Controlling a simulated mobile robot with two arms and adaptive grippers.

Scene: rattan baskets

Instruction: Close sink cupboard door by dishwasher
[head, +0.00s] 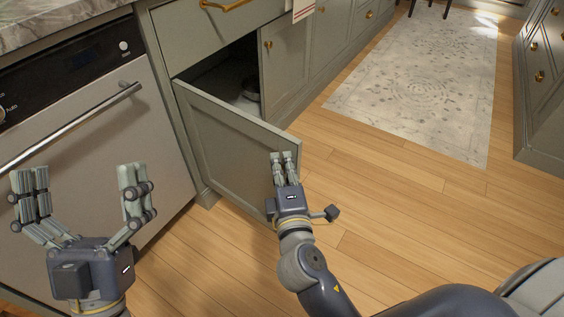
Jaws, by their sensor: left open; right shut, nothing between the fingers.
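The grey-green sink cupboard door (225,137) stands open, swung out from its hinge side next to the dishwasher (140,105). The dark cupboard interior (225,75) shows behind it, with a round metal pot (251,88) inside. My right gripper (285,158) is shut and empty, at the free edge of the door on its outer face. It overlaps the door in the picture; I cannot tell for sure whether it touches. My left gripper (82,180) is open and empty in front of the dishwasher, left of the door.
The closed neighbouring cupboard door (285,60) has a small brass knob. A drawer with a brass handle (228,5) is above the opening. The wooden floor (385,200) to the right is clear, with a pale patterned rug (420,80) further back. More cabinets (540,80) line the far right.

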